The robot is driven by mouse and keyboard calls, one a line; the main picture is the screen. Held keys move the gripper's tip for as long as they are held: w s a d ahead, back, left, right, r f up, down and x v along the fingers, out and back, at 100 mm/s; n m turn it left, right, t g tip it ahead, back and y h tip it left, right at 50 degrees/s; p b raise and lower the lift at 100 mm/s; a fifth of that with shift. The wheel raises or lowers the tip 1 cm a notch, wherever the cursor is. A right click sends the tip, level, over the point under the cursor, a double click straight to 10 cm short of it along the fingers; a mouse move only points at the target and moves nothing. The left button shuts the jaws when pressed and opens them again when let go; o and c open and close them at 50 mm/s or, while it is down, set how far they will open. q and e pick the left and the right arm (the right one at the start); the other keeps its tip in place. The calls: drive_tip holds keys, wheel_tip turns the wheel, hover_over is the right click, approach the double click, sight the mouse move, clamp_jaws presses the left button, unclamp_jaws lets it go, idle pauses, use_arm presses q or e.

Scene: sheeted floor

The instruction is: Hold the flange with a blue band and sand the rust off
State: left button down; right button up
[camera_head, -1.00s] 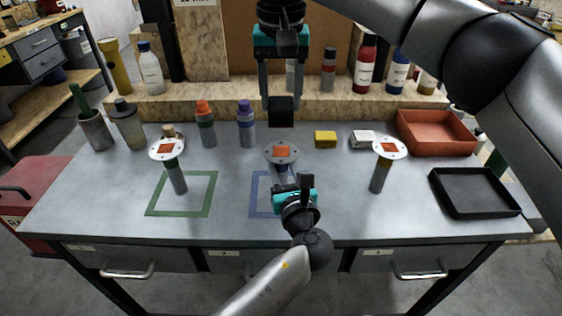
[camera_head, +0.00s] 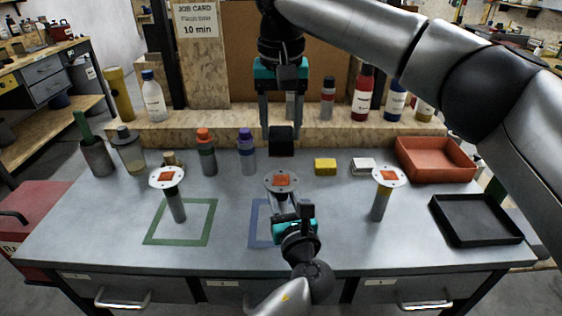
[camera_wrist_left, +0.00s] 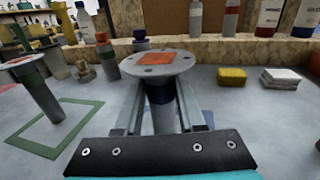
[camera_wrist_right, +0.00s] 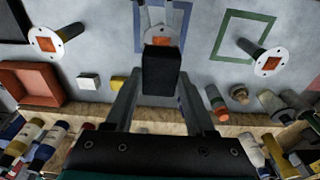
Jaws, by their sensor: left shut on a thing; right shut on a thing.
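The middle flange (camera_head: 269,185) is a pale disc on a grey stem, with an orange rust patch on top. In the left wrist view a dark blue band (camera_wrist_left: 160,94) shows below the disc. My left gripper (camera_wrist_left: 160,112) is shut on its stem and holds it upright. My right gripper (camera_head: 281,133) is shut on a black block (camera_head: 281,146), which hangs above and apart from the disc. Two other flanges with rust patches stand apart: one with a green band (camera_head: 170,188) at left, one with a yellowish band (camera_head: 380,205) at right.
A green outline (camera_head: 210,222) and a blue outline (camera_head: 254,225) mark the bench. A yellow block (camera_head: 325,166) and a white block (camera_head: 363,166) lie behind. A red tray (camera_head: 440,173) and a black tray (camera_head: 479,239) are at right. Bottles line the back ledge (camera_head: 210,128).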

drive_tip(key=shift+a, duration=0.1)
drive_tip(key=shift+a, duration=0.9)
drive_tip(key=shift+f, duration=3.95)
drive_tip(key=shift+d+r, duration=0.15)
drive_tip(key=shift+d, duration=0.2)
drive_tip(key=shift+c, duration=0.6)
drive_tip(key=shift+d+f, duration=0.3)
drive_tip(key=shift+d, duration=0.15)
drive_tip(key=shift+d+r, duration=0.1)
drive_tip(key=shift+d, duration=1.25)
drive_tip(key=a, duration=0.4)
drive_tip(key=shift+a, duration=0.15)
wheel_tip(320, 180, up, 2)
drive_tip(key=shift+a+r, duration=0.1)
drive_tip(key=shift+r, duration=2.95)
